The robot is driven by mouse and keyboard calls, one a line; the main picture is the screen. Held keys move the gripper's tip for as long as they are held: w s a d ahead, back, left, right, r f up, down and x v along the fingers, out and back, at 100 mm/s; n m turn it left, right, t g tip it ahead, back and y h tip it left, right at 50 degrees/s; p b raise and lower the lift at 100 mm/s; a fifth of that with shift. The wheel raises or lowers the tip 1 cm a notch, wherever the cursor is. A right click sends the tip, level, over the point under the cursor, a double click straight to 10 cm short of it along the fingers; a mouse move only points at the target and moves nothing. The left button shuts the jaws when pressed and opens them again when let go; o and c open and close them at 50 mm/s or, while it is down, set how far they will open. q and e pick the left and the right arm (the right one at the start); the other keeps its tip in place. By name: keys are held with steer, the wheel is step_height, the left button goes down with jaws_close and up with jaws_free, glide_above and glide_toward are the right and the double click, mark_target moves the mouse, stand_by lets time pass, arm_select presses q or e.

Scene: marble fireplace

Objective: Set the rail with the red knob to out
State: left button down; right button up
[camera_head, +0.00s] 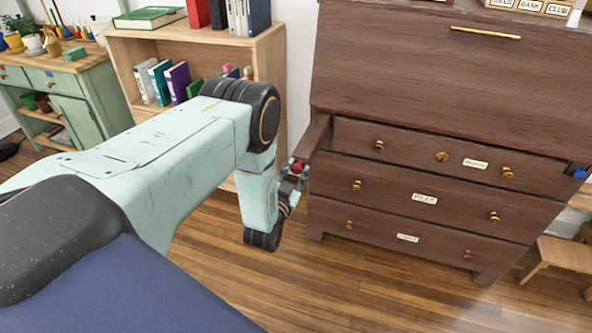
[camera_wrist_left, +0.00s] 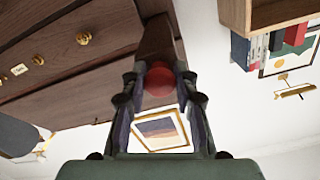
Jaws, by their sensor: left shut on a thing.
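The dark wooden desk (camera_head: 440,80) has a rail (camera_head: 317,137) at its upper left that stands out from the front. The red knob (camera_head: 298,166) is on the rail's front end. My left gripper (camera_head: 291,176) is at that end, shut on the red knob, and partly hidden by my own wrist. In the left wrist view the red knob (camera_wrist_left: 159,79) sits between the two fingers (camera_wrist_left: 160,100), with the rail (camera_wrist_left: 157,40) running away behind it. My right gripper is not in view.
A blue knob (camera_head: 579,174) is at the desk's right side. Labelled drawers with brass knobs (camera_head: 357,185) fill the front below the closed slanted lid. A bookshelf (camera_head: 190,52) stands left of the desk. A wooden stool (camera_head: 560,254) is at right. The floor in front is clear.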

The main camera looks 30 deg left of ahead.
arm_select(q)
steer(key=shift+s, duration=0.15)
steer(key=shift+f, duration=0.15)
steer(key=c, duration=1.4)
jaws_free()
steer(key=shift+o, duration=0.6)
steer(key=shift+s+d+r, duration=0.1)
steer(key=shift+s+r, duration=0.1)
steer(key=shift+r, duration=0.05)
steer(key=shift+f, duration=0.2)
steer(key=v, duration=1.1)
steer(key=shift+s, duration=0.4)
